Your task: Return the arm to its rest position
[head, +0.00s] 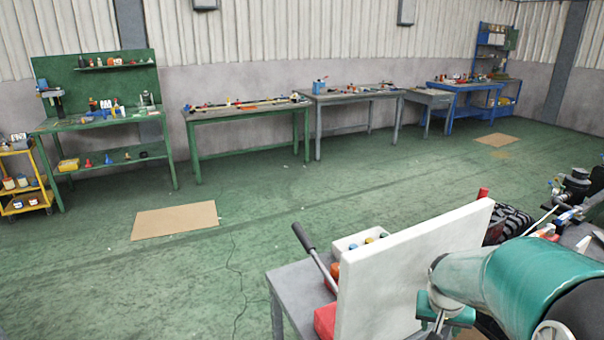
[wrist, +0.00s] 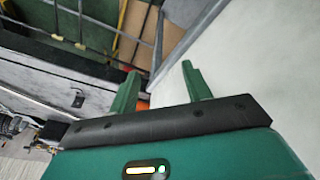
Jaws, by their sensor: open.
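My teal arm (head: 525,280) reaches in from the lower right of the head view. My gripper (wrist: 160,75) shows in the wrist view with its two green fingers apart and nothing between them. In the head view my gripper (head: 445,312) is low beside a white upright panel (head: 400,275), which partly blocks the table behind it. The panel's pale face also fills the right of the wrist view (wrist: 265,60). I cannot tell whether a finger touches it.
A grey table (head: 292,285) holds a red item (head: 325,320), a dark-handled tool (head: 312,250) and a white box (head: 355,240) with coloured tops. Cluttered black parts (head: 575,185) stand at the right. Workbenches (head: 245,115) line the far wall. The green floor at left is mostly clear.

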